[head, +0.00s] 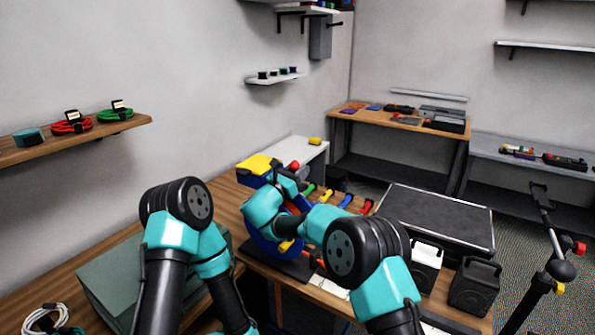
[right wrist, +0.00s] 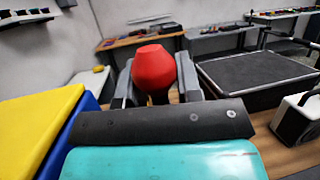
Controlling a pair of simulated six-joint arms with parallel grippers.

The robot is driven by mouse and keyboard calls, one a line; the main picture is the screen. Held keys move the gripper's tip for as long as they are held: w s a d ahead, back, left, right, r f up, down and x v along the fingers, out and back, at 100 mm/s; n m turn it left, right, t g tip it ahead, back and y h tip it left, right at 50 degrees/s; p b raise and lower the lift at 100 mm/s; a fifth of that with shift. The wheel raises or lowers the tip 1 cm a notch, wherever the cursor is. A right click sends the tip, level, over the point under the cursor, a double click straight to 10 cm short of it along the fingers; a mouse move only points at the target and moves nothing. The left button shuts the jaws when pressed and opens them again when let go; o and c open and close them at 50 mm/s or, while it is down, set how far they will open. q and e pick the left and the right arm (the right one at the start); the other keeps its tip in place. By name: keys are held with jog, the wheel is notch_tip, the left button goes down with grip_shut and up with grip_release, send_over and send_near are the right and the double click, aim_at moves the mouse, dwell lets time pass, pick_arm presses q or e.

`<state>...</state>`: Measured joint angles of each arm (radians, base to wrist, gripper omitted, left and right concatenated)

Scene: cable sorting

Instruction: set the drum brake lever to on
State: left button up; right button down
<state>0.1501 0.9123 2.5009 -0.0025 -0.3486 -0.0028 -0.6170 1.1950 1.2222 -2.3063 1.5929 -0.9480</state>
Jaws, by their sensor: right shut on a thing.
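The drum is a blue reel (head: 262,243) on a dark base, partly hidden behind my right arm in the head view. A red knob (right wrist: 153,70), which I take to be the brake lever's handle, sits between the fingers of my right gripper (right wrist: 152,88) in the right wrist view. The gripper is shut on it. The red knob also shows in the head view (head: 294,165), just above the gripper. The lever's shaft and its on or off marking are hidden. My left arm is folded at the left, and its gripper is not visible.
A yellow-topped blue bin (head: 257,164) stands close to the left of my right gripper. Several coloured-handled items lie on the bench behind the drum. A black case (head: 435,220) and a black speaker-like box (head: 474,287) are to the right. A green-grey case (head: 110,275) is at left.

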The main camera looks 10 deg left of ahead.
jog(key=c, duration=0.8)
grip_release()
jog(key=shift+s+a, duration=0.1)
jog(key=v, duration=1.2)
